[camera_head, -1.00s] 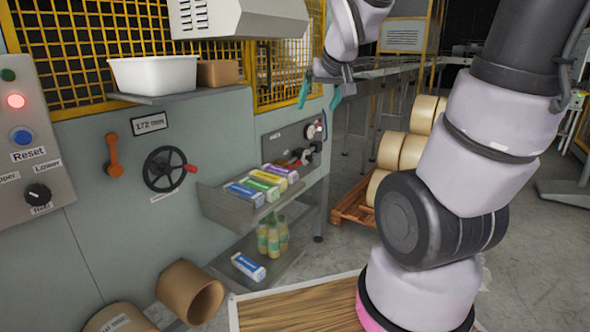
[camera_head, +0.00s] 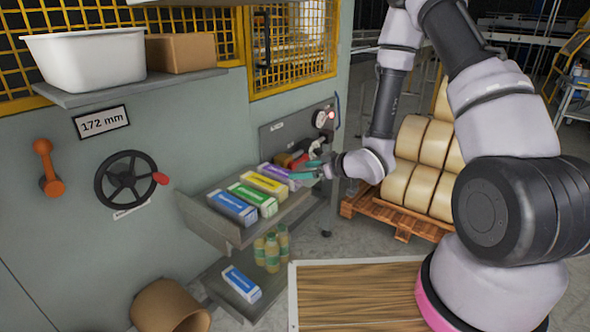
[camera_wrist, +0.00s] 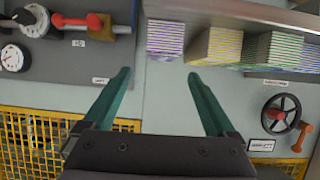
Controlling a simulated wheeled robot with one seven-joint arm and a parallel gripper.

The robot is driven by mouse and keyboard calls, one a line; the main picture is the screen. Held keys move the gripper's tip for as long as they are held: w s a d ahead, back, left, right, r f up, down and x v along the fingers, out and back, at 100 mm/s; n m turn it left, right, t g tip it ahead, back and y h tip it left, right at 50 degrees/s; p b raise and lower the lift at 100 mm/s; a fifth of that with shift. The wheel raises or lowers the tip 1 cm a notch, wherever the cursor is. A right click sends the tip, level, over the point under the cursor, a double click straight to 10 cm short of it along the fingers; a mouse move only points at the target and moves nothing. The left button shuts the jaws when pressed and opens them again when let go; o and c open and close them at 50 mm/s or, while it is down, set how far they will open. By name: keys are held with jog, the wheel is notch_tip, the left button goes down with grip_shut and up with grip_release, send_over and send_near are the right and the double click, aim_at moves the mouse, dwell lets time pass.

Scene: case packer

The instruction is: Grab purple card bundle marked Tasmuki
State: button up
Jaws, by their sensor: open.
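The purple card bundle (camera_head: 272,173) lies at the far right end of the row on the grey shelf (camera_head: 226,232); its label is too small to read. In the wrist view the purple-striped bundle (camera_wrist: 165,38) is ahead of the fingers, roughly centred between their tips. My gripper (camera_head: 303,172) is open and empty, beside the right end of the purple bundle in the head view. Its green fingers (camera_wrist: 159,76) are spread, and a gap shows between them and the bundle. The gripper partly covers the bundle's right end in the head view.
Yellow (camera_head: 265,185), green (camera_head: 253,199) and blue (camera_head: 232,208) bundles lie beside it on the shelf. Red-handled valves and a gauge (camera_head: 321,119) are on the panel just behind. Bottles (camera_head: 271,252) and another blue pack (camera_head: 242,284) are on the lower shelf. Rolls on a pallet (camera_head: 402,218) stand right.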

aim_at(285, 173)
jog(key=shift+s+a+f, duration=0.1)
jog(key=shift+f, duration=0.2)
jog(key=shift+w+a+f, duration=0.15)
jog(key=shift+w+a, duration=0.05)
jog(key=x, duration=1)
jog(key=shift+a, duration=0.1)
jog(key=shift+c, duration=0.3)
jog(key=shift+y, duration=0.3)
grip_shut()
